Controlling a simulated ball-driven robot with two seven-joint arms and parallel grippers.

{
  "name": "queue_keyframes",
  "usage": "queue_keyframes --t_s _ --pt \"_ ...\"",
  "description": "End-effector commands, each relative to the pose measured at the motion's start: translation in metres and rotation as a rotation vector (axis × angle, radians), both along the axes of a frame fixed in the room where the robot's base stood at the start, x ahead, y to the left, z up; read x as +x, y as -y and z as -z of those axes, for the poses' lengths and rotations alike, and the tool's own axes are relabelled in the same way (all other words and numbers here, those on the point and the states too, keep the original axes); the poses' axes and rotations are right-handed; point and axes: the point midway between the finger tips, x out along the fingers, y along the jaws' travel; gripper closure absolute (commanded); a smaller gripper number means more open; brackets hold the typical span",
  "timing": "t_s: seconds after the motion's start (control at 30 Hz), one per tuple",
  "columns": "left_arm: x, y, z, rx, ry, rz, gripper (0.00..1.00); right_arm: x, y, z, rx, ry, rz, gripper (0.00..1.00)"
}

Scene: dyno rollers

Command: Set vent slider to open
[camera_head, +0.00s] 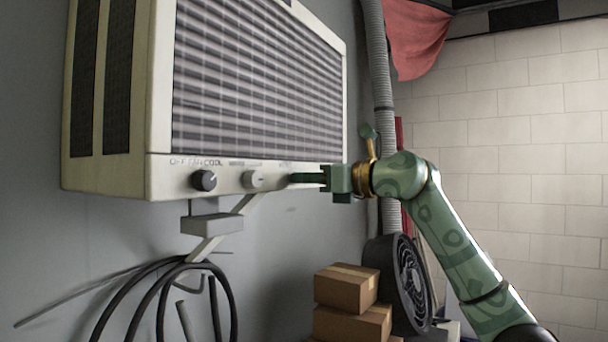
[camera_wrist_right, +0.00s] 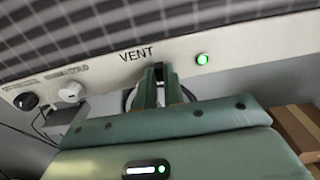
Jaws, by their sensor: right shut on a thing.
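The air conditioner (camera_head: 170,178) hangs on the wall, with its control strip along the lower front. My right gripper (camera_head: 300,178) reaches the right part of this strip from the right. In the right wrist view its two green fingers (camera_wrist_right: 160,84) are close together just below the VENT label (camera_wrist_right: 137,53). They are shut on the vent slider, which they mostly hide, so its position cannot be read. A lit green indicator (camera_wrist_right: 203,59) is right of the fingers. My left gripper is not in view.
A dark knob (camera_head: 204,180) and a pale knob (camera_head: 252,179) sit left of the gripper on the strip. Below are black hoses (camera_head: 160,290), cardboard boxes (camera_head: 346,288) and a black fan (camera_head: 398,284). A grey duct (camera_head: 380,70) runs up the wall behind my right arm.

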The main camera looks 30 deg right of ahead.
Motion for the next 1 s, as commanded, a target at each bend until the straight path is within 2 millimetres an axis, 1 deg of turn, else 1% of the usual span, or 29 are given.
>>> queue_keyframes --t_s 0.03,0.1,0.13,0.17,0.2,0.47,0.57,0.67,0.77,0.9,1.0 --pt "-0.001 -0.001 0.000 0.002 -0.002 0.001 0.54 -0.001 0.003 -0.005 0.003 0.012 0.006 1.00" --pt "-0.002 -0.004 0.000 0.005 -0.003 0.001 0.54 -0.002 0.002 -0.005 0.002 0.014 0.005 1.00" --pt "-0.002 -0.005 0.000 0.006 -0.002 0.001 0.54 -0.002 0.002 -0.005 0.002 0.013 0.004 0.82" --pt "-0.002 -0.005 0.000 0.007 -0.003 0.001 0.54 -0.002 0.002 -0.005 0.003 0.012 0.004 0.74" --pt "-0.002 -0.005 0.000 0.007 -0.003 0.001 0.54 -0.002 0.002 -0.005 0.002 0.012 0.003 0.67" --pt "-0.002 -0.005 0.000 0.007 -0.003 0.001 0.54 -0.002 0.000 -0.003 0.001 0.008 0.000 0.67" --pt "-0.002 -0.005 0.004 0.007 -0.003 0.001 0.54 -0.007 0.004 -0.002 0.001 0.008 0.000 0.67" --pt "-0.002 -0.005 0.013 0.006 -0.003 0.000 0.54 -0.020 0.013 0.000 0.001 0.009 0.003 0.67" --pt "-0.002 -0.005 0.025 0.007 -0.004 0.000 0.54 -0.041 0.026 0.001 0.000 0.010 0.005 0.67" --pt "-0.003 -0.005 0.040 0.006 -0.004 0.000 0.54 -0.075 0.047 0.003 0.000 0.009 0.006 0.67" --pt "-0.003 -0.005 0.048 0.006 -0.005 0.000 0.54 -0.098 0.060 0.002 0.001 0.010 0.005 0.67"
